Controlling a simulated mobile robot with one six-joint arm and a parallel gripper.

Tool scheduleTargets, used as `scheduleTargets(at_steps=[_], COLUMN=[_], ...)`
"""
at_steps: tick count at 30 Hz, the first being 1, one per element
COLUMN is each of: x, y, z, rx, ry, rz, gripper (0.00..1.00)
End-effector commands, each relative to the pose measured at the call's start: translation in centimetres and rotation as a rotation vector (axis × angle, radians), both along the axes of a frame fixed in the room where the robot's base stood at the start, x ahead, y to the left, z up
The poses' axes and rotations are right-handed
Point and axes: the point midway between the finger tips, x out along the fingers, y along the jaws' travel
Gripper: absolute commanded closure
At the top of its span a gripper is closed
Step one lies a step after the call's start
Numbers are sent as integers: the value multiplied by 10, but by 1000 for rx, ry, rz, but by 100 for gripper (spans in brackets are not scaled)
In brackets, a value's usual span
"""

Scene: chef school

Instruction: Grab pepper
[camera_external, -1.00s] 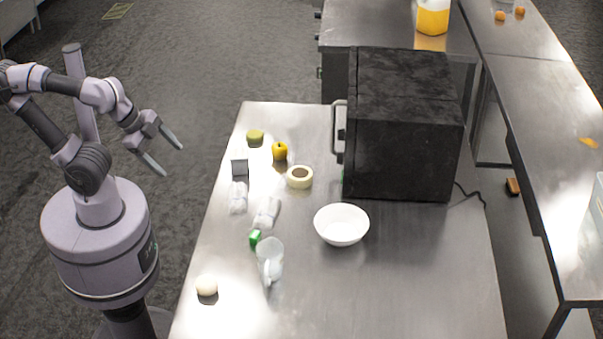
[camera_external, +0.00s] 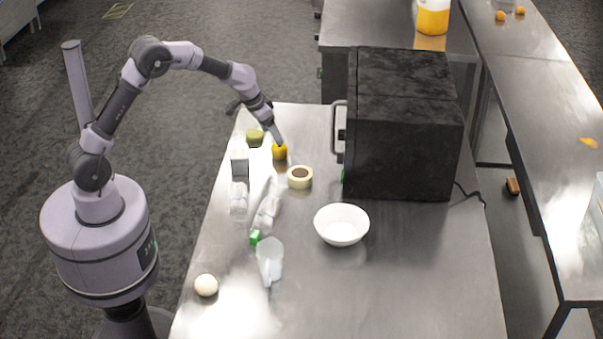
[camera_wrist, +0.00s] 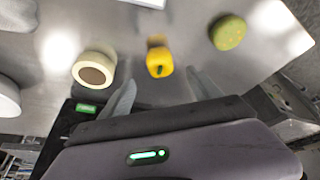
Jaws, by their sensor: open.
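The yellow pepper (camera_external: 280,153) stands on the steel table near its far left part, between a green round item and a roll of tape. In the wrist view the pepper (camera_wrist: 159,62) shows its green stem and lies ahead of and roughly between the two fingers. My gripper (camera_external: 262,121) is over the far left of the table, with a fingertip overlapping the top of the pepper in the external view. The wrist view shows my gripper (camera_wrist: 162,92) with fingers spread wide and nothing between them. I cannot tell whether a finger touches the pepper.
The tape roll (camera_external: 300,177) and green round item (camera_external: 255,136) flank the pepper closely. A black oven (camera_external: 405,125) stands to the right. A white bowl (camera_external: 341,225), a clear jug (camera_external: 270,260) and an egg-like item (camera_external: 206,285) are nearer. The table's right front is clear.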

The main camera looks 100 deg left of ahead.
Motion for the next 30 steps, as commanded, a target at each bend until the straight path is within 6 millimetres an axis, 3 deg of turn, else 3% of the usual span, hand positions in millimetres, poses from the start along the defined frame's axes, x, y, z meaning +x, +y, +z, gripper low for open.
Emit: scheduleTargets(at_steps=[1, 8, 15, 22, 30], x=[4, 12, 22, 24, 24], y=[2, 9, 19, 20, 20], z=[-16, -38, -81, -82, -81], rx=[-1, 1, 0, 2, 1], ry=[2, 1, 1, 0, 1], rz=[-1, -3, -3, -3, -3], gripper=[27, 27, 27, 27, 80])
